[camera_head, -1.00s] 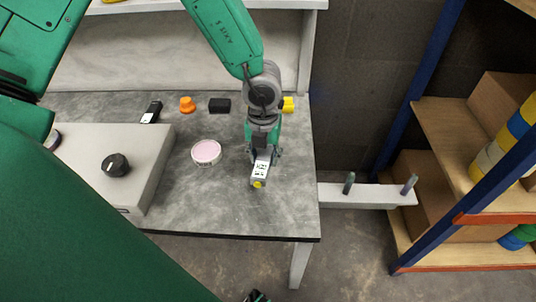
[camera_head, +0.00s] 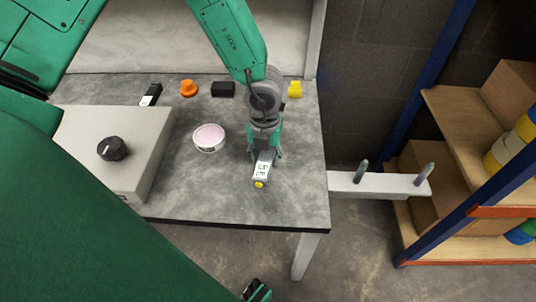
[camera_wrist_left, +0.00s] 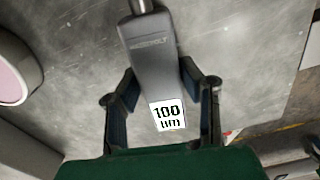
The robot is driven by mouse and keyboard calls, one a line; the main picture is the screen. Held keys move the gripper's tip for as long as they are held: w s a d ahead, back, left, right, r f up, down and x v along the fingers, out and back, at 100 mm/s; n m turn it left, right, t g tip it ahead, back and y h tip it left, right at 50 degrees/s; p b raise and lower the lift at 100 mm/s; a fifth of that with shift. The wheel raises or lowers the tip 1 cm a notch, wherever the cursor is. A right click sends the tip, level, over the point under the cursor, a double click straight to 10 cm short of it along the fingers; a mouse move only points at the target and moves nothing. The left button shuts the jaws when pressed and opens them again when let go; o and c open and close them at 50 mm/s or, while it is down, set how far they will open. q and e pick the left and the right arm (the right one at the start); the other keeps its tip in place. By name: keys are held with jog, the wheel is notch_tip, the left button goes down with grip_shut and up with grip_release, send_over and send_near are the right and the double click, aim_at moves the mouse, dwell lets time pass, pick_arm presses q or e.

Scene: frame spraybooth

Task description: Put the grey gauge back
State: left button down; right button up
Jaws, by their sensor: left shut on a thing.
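The grey gauge (camera_head: 262,170) is a slim grey bar with a white display and a yellow end. In the left wrist view the gauge (camera_wrist_left: 153,60) shows a "100" reading and a metal rod at its far end. My left gripper (camera_head: 264,155) is shut on it, with one finger at each side of its body (camera_wrist_left: 160,95). The gauge is over the right part of the grey table (camera_head: 230,200); I cannot tell whether it touches the top.
A round pink-topped tin (camera_head: 209,137) stands left of the gauge. A grey box with a black knob (camera_head: 112,148) is farther left. Behind are a dark gauge-like tool (camera_head: 150,95), an orange piece (camera_head: 189,88), a black block (camera_head: 223,89) and a yellow piece (camera_head: 295,89). A pegged bar (camera_head: 385,185) extends right.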

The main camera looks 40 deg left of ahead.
pick_arm(q)
jog(key=shift+d+r, duration=0.1)
jog(key=shift+d, duration=0.6)
jog(key=shift+a+f+b, duration=0.35)
jog(key=shift+a+f, duration=0.15)
jog(key=shift+f, duration=0.05)
jog(key=c, duration=1)
grip_release()
jog(key=shift+d+r, duration=0.15)
jog(key=shift+d, duration=0.2)
notch_tip(320, 180, up, 11)
jog(key=shift+w+a+f, duration=0.1)
jog(key=shift+f, duration=0.05)
jog(key=shift+r, duration=0.55)
pick_arm(e)
jog(key=shift+s+d+f, duration=0.1)
jog(key=shift+d+f, duration=0.25)
